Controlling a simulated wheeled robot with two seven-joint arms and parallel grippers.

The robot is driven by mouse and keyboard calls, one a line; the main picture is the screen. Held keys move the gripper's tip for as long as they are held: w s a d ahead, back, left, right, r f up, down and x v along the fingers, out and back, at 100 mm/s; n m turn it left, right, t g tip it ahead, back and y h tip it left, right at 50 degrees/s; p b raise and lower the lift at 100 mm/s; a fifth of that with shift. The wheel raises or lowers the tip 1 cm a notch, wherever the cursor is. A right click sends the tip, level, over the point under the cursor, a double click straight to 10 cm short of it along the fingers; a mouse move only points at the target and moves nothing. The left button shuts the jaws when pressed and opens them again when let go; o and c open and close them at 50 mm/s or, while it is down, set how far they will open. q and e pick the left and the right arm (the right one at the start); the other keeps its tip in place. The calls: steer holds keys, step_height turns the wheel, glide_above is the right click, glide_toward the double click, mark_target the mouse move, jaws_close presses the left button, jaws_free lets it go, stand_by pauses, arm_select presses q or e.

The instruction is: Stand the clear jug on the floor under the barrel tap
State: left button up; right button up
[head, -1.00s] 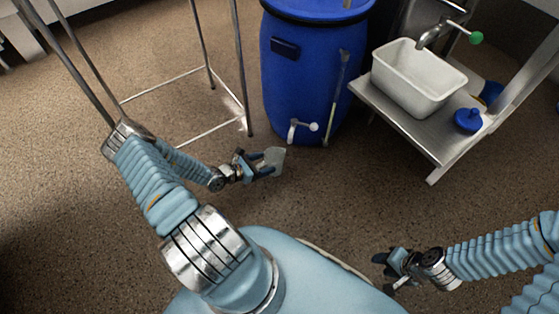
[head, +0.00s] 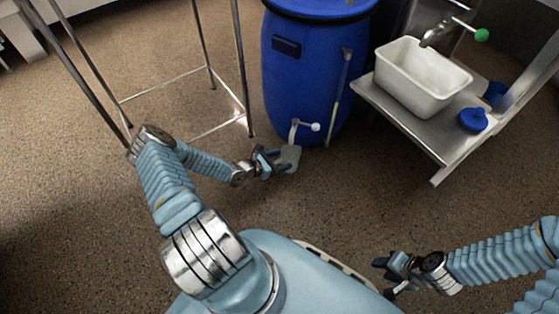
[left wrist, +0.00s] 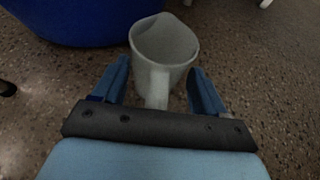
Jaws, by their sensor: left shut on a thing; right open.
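The clear jug (head: 289,157) is small and greyish in the head view, just below the white barrel tap (head: 303,127). My left gripper (head: 277,161) is shut on the jug. In the left wrist view the jug (left wrist: 163,50) is upright, its open mouth towards the camera, and its handle lies between the fingers (left wrist: 157,88). Whether its base touches the floor (head: 215,220) I cannot tell. The tap is low on the front of the blue barrel (head: 300,75). My right gripper (head: 384,270) is open and empty at the lower right, far from the jug.
A metal rack frame (head: 243,90) stands left of the barrel, close to my left arm. A steel bench (head: 425,140) at the right holds a white basin (head: 408,90) and a blue lid (head: 473,119). The floor in front of the barrel is clear.

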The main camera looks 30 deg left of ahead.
arm_select(q)
steer(key=o, duration=1.1)
steer(key=shift+f, duration=0.1)
steer(key=shift+c, duration=0.2)
steer(key=shift+r, duration=0.25)
steer(key=p+v, duration=0.2)
steer(key=v, duration=1)
steer(key=shift+f, duration=0.15)
